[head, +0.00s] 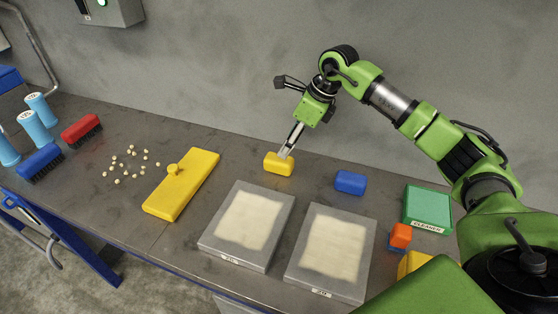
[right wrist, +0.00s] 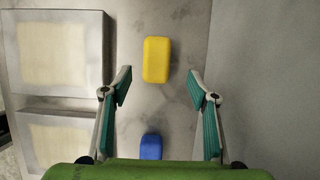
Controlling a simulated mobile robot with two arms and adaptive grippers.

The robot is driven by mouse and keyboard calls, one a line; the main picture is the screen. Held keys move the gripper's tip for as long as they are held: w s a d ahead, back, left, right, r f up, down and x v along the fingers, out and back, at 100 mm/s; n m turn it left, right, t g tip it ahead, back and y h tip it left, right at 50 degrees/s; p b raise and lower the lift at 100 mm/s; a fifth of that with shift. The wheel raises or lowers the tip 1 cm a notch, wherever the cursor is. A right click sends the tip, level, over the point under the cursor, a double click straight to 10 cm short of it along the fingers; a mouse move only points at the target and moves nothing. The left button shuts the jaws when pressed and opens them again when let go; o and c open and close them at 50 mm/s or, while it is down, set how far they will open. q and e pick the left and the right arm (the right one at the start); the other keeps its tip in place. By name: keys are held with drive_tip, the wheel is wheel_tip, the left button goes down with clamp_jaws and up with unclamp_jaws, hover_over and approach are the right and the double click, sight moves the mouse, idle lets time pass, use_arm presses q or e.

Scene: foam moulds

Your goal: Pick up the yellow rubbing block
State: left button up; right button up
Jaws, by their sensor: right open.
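The yellow rubbing block (head: 277,166) lies on the grey bench behind the two framed moulds. It also shows in the right wrist view (right wrist: 157,59), upright in the picture and a little beyond the fingertips. My right gripper (head: 286,152) is at the block and hides part of its upper right edge in the head view. In the right wrist view the gripper (right wrist: 160,84) has its two fingers spread wide and nothing between them. I cannot tell the exact height between fingertips and block. My left gripper is not in view.
A blue block (head: 350,182) lies to the right. Two framed moulds (head: 287,204) (head: 370,240) lie in front. A yellow board with a knob (head: 196,172), scattered pale bits (head: 130,160), brushes (head: 81,130) and blue cylinders (head: 40,108) are left. A green box (head: 427,206) stands right.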

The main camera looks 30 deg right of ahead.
sight(279, 158)
drive_tip(key=x, duration=0.3)
drive_tip(key=shift+w+a+f+p, duration=0.1)
drive_tip(key=shift+a+f+p, duration=0.05)
drive_tip(key=shift+f+p, duration=0.2)
drive_tip(key=x, duration=0.1)
drive_tip(key=p+x, duration=0.1)
drive_tip(key=x, duration=0.1)
drive_tip(key=shift+a+f+p, duration=0.2)
drive_tip(key=shift+a+p, duration=0.1)
drive_tip(key=shift+a, duration=0.05)
drive_tip(key=shift+w+a+f, duration=0.1)
drive_tip(key=shift+f, duration=0.5)
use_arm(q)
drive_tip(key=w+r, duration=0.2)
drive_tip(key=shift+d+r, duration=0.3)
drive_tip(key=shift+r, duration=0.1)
use_arm(e)
drive_tip(key=c, duration=1.3)
